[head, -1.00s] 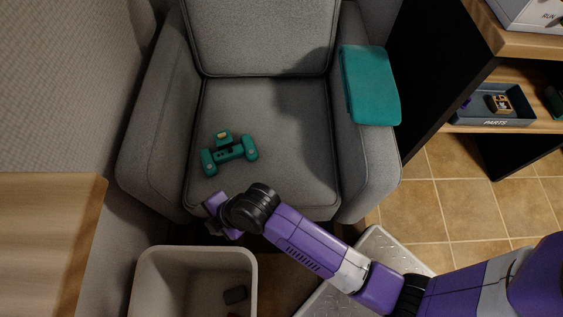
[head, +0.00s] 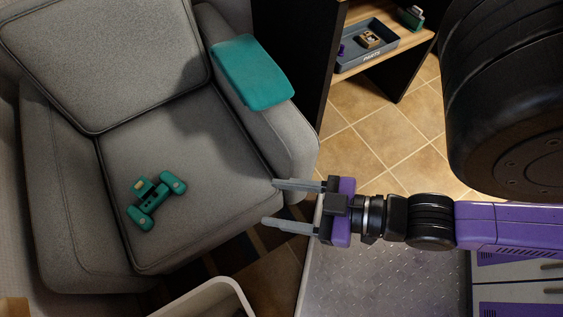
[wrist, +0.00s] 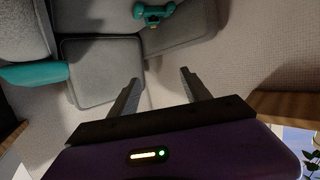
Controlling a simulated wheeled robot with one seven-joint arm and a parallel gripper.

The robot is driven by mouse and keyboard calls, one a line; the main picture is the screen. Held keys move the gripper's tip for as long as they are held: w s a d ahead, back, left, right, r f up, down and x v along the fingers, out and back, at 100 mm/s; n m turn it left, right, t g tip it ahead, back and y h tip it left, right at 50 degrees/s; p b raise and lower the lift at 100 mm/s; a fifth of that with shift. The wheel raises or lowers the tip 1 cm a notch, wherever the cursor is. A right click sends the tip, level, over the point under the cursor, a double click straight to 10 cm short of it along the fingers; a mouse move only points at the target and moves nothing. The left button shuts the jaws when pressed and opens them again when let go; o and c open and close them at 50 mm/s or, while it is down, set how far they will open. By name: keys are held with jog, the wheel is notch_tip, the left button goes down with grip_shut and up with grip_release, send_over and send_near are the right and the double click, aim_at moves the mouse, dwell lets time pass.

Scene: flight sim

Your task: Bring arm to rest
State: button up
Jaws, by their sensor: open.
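My gripper (head: 272,204) is open and empty in the head view, its two grey fingers apart and pointing left toward the front corner of the armchair. In the wrist view my gripper (wrist: 160,82) also shows two spread fingers with nothing between them. My purple and black arm reaches in from the right in the head view. A green device (head: 153,199) lies on the seat of the grey armchair (head: 190,150), away from the fingers. It also shows at the top of the wrist view (wrist: 154,12).
A teal cloth or pad (head: 250,72) lies over the chair's armrest. A pale bin (head: 205,300) stands at the bottom. A shelf (head: 385,52) at the back holds a parts tray (head: 372,57). Tiled floor (head: 375,145) is clear between shelf and arm.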

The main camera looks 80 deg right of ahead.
jog(key=shift+s+d+r, duration=0.15)
jog(key=shift+s+r, duration=0.1)
jog(key=shift+r, duration=0.4)
notch_tip(320, 180, up, 19)
jog(key=p, duration=1.9)
jog(key=shift+f, duration=0.15)
